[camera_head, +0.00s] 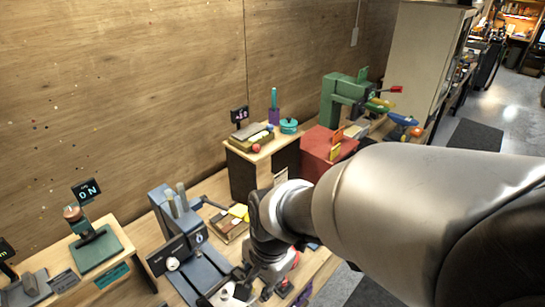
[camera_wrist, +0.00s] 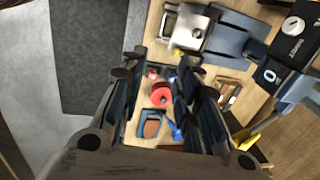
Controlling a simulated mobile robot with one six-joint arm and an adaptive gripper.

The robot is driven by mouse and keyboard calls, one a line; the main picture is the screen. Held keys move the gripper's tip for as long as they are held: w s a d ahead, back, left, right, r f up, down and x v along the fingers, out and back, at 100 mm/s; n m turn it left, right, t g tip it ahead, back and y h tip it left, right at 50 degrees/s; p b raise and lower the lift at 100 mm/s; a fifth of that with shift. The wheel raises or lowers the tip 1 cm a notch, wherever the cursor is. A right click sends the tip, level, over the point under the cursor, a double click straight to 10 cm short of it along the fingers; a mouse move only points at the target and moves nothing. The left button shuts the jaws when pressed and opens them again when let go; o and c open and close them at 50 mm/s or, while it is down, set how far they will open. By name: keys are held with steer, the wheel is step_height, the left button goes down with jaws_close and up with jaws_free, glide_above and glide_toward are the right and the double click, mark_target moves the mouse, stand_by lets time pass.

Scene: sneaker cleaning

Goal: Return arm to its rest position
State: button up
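My arm (camera_head: 420,215) reaches in from the right of the head view and bends down over the front of the wooden workbench. In the wrist view, my gripper (camera_wrist: 157,68) has its two dark fingers wide apart. A red round object (camera_wrist: 161,95) shows in the gap between them, apparently on the bench surface below, with no finger visibly closed on it. A small blue-framed piece (camera_wrist: 150,124) lies near it. In the head view, my wrist hides part of the bench, and the fingertips are hard to make out.
A blue-grey machine (camera_head: 190,248) stands close to the left of my wrist. A brown tray (camera_head: 229,224) with a yellow item is behind. A red box (camera_head: 322,150) and a green machine (camera_head: 343,100) stand farther back. Grey floor and a dark mat (camera_wrist: 85,50) lie beside the bench.

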steer(key=s+d+n+t+b, duration=0.1)
steer(key=s+d+n+b, duration=0.3)
steer(key=d, duration=0.5)
steer(key=s+d+r+n+t+h+b, duration=0.1)
steer(key=s+d+n+t+b, duration=0.1)
steer(key=s+d+b, duration=0.4)
steer(key=d+n+b, duration=0.1)
steer(key=d, duration=0.2)
steer(key=shift+s+n+h, duration=0.3)
steer(key=shift+n, duration=0.1)
